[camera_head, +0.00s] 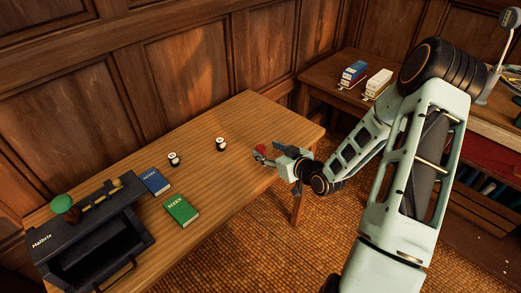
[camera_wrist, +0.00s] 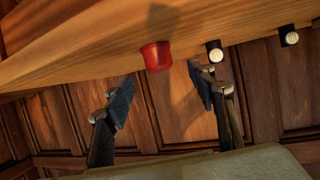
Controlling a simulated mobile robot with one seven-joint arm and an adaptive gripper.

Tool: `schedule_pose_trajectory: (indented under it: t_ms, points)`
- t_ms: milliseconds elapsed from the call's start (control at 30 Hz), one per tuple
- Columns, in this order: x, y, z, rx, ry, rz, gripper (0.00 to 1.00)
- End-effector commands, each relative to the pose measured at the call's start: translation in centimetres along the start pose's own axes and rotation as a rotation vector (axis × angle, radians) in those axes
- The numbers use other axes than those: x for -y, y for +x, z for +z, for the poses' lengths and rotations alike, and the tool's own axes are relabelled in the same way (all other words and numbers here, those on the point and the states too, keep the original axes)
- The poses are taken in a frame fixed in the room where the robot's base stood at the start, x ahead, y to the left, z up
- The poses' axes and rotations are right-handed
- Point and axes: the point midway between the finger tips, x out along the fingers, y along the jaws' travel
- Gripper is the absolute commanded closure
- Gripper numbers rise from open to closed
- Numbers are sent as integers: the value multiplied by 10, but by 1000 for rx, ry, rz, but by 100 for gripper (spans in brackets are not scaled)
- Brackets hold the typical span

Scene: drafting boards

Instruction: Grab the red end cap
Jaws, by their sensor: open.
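The red end cap (camera_wrist: 156,56) stands on the wooden table in the wrist view, above and between my two fingertips. In the head view the red end cap (camera_head: 261,148) shows as a small red spot near the right part of the table, at the tips of my gripper (camera_head: 268,155). My gripper (camera_wrist: 158,92) is open in the wrist view, with one finger on each side of the cap's line and a clear gap between them. The fingers do not appear to touch the cap. Part of the cap may be hidden by a finger in the head view.
Two black-and-white small cylinders (camera_head: 174,159) (camera_head: 221,144) stand on the table (camera_head: 235,118) to the left. A green book (camera_head: 181,211), a blue book (camera_head: 155,181) and a black toolbox (camera_head: 85,245) lie farther left. Wood panelling is behind. A side desk (camera_head: 330,78) holds boxes.

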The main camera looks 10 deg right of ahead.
Motion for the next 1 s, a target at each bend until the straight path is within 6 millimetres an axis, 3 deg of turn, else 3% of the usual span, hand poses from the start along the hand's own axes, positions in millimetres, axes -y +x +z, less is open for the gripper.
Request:
schedule_pose_trajectory:
  t_ms: [267, 567, 900, 1000]
  points:
    - [1, 39, 3, -1, -1, -1, 49]
    - [0, 43, 4, 1, 0, 0, 49]
    - [0, 43, 4, 1, 0, 0, 86]
    - [0, 43, 3, 0, -1, 0, 93]
